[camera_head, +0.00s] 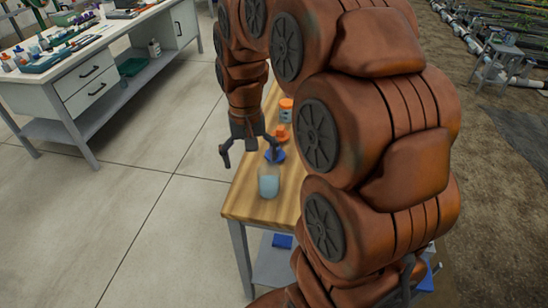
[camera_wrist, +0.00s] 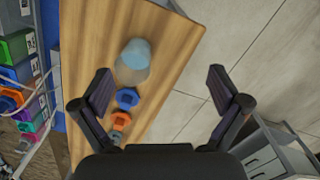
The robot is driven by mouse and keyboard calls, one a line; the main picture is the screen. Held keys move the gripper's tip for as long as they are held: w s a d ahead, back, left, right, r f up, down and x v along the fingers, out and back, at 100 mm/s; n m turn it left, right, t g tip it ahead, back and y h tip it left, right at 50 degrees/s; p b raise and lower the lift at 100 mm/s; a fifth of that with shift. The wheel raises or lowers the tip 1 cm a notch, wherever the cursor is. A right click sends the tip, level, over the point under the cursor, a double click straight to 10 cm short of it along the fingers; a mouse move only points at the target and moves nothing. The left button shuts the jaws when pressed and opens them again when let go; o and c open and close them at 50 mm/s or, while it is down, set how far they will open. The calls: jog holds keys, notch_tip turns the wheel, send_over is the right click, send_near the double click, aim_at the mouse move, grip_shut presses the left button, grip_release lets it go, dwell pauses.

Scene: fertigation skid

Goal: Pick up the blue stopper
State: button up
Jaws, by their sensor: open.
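The blue stopper (camera_head: 275,155) is on the wooden tabletop (camera_head: 244,200), just behind a clear container of pale blue liquid (camera_head: 268,184). The stopper also shows in the wrist view (camera_wrist: 127,98), left of centre near the left finger, next to the container (camera_wrist: 133,64). My gripper (camera_head: 249,156) is open and empty above the table's left edge. In the head view its right finger overlaps the area of the stopper. In the wrist view, the gap between my fingers (camera_wrist: 160,90) lies mostly over the table edge, right of the stopper.
An orange stopper (camera_head: 281,132) lies just behind the blue one, with an orange-topped container (camera_head: 286,106) farther back. In the wrist view, coloured bins (camera_wrist: 15,48) stand left of the table. A white bench (camera_head: 75,75) with drawers stands at the far left. Open floor lies between.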

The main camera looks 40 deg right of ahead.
jog(key=w+d+f+m+b, duration=0.1)
jog(key=w+d+f, duration=0.2)
jog(key=w+d, duration=0.1)
jog(key=w+d+f+m+b, duration=0.1)
jog(key=w+d+f+m, duration=0.1)
jog(key=w+d, duration=0.2)
jog(key=w+d+f+m+b, duration=0.1)
jog(key=w+d+f, duration=0.2)
jog(key=d, duration=0.5)
jog(key=shift+w+d+f+m+t, duration=0.1)
jog(key=shift+w+f+m+t, duration=0.1)
jog(key=shift+w, duration=0.2)
jog(key=shift+w+d+f+m+t, duration=0.1)
jog(key=shift+w+m+t, duration=0.1)
jog(key=shift+w, duration=0.2)
jog(key=shift+d+f, duration=0.1)
jog(key=shift+f, duration=0.15)
jog(key=shift+s+f+p, duration=0.15)
jog(key=shift+f+p, duration=0.25)
jog(key=shift+f, duration=1.45)
jog(key=shift+s+f+p, duration=0.15)
jog(key=shift+f+p, duration=0.2)
jog(key=shift+f, duration=1.45)
jog(key=c, duration=1)
jog(key=shift+r, duration=0.1)
jog(key=shift+c, duration=0.2)
